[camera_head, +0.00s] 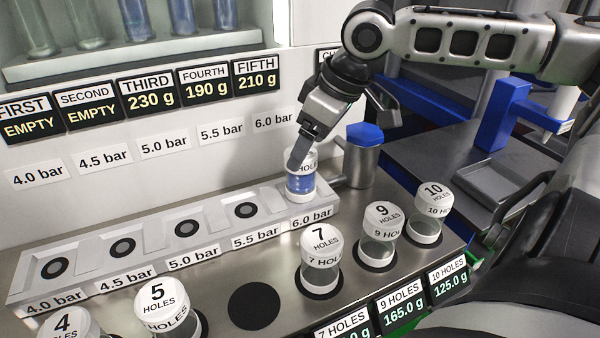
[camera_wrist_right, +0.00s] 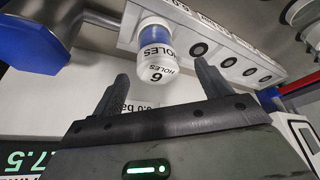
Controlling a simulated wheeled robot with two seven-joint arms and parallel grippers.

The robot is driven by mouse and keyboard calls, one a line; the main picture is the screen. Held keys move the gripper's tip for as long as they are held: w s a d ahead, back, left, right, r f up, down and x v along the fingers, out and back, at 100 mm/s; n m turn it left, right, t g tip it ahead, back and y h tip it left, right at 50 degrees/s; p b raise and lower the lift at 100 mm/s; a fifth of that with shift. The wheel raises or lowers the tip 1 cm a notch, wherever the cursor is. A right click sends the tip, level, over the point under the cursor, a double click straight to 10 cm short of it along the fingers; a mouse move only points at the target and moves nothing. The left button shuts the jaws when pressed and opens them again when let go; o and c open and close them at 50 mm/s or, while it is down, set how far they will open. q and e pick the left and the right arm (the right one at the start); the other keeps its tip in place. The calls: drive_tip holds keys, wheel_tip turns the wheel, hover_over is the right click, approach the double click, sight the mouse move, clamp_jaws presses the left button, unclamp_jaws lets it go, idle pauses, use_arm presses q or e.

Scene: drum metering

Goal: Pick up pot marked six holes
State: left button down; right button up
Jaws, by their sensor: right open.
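The pot marked six holes (camera_head: 300,187) is a clear pot with a white lid and blue contents. It stands in the 6.0 bar seat of the pale metering rail (camera_head: 95,268). In the right wrist view the pot (camera_wrist_right: 156,50) shows its "6 HOLES" lid ahead of the fingers. My right gripper (camera_head: 310,152) is at the pot's lid, with one finger partly covering the lid in the head view. In the wrist view the right gripper (camera_wrist_right: 161,72) is open, with a finger to either side of the lid. I cannot tell whether they touch. My left gripper is not in view.
Pots marked 7 (camera_head: 320,260), 9 (camera_head: 380,238), 10 (camera_head: 428,212), 5 (camera_head: 165,310) and 4 (camera_head: 65,328) stand on the front deck. A bare dark spot (camera_head: 253,306) lies between 5 and 7. A blue-topped metal cylinder (camera_head: 356,165) stands just right of the six-hole pot.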

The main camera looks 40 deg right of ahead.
sight(301, 174)
drive_tip(key=shift+x, duration=1.2)
drive_tip(key=x, duration=0.1)
drive_tip(key=b+x, duration=0.1)
drive_tip(key=x, duration=0.2)
drive_tip(key=shift+d+f, duration=0.25)
drive_tip(key=shift+f, duration=0.2)
drive_tip(key=shift+w+a+f, duration=0.1)
drive_tip(key=shift+w+f, duration=0.05)
drive_tip(key=shift+f, duration=0.1)
drive_tip(key=shift+r, duration=0.15)
drive_tip(key=c, duration=1.5)
